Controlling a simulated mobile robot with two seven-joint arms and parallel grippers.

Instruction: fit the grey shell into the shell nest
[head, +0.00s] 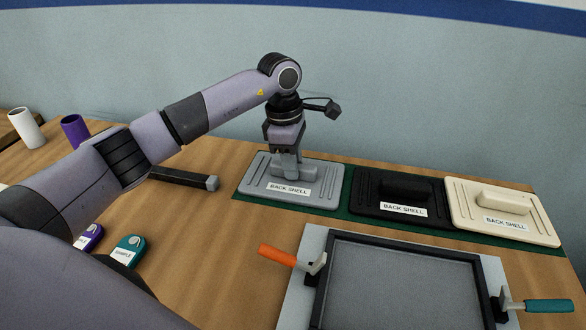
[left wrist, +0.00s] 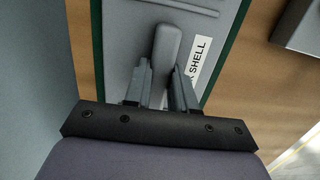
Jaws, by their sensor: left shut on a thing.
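The grey shell (head: 252,190) is a flat ribbed panel with a raised handle and a white BACK SHELL label. It lies on the left end of a green mat (head: 350,215) on the table. My left gripper (head: 287,170) comes down from above and is shut on the shell's handle. In the left wrist view the two fingers (left wrist: 158,88) stand on either side of the grey handle (left wrist: 168,45). The shell nest (head: 400,280) appears to be the black-framed grey tray at the front right, with an orange-handled clamp (head: 280,256) and a teal-handled clamp (head: 545,306). My right gripper is not in view.
A black back shell (head: 370,205) and a cream back shell (head: 530,225) lie to the right on the mat. A dark bar (head: 180,178), a white cup (head: 25,128), a purple cup (head: 74,130) and small purple and teal tags stand left. The wall is close behind.

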